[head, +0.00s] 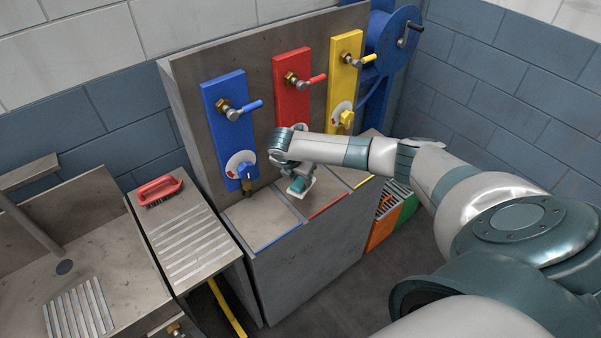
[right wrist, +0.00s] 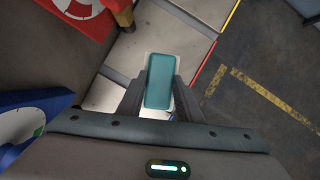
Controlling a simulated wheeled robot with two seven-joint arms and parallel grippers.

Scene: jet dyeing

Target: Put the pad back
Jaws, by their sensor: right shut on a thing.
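The pad (right wrist: 158,88) is a teal block with a white edge showing around it in the right wrist view. My right gripper (right wrist: 158,100) is shut on it, with one dark finger on each side. The pad shows there only as a small teal and white bit. Whether it touches the top cannot be told. My left gripper is not in view.
A blue panel (head: 226,118) and a yellow panel (head: 343,75) carry valves and dials beside the red one. A red brush (head: 159,190) lies on the slatted drainboard at left, beside a sink (head: 60,250). Orange and green crates (head: 405,212) stand at right.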

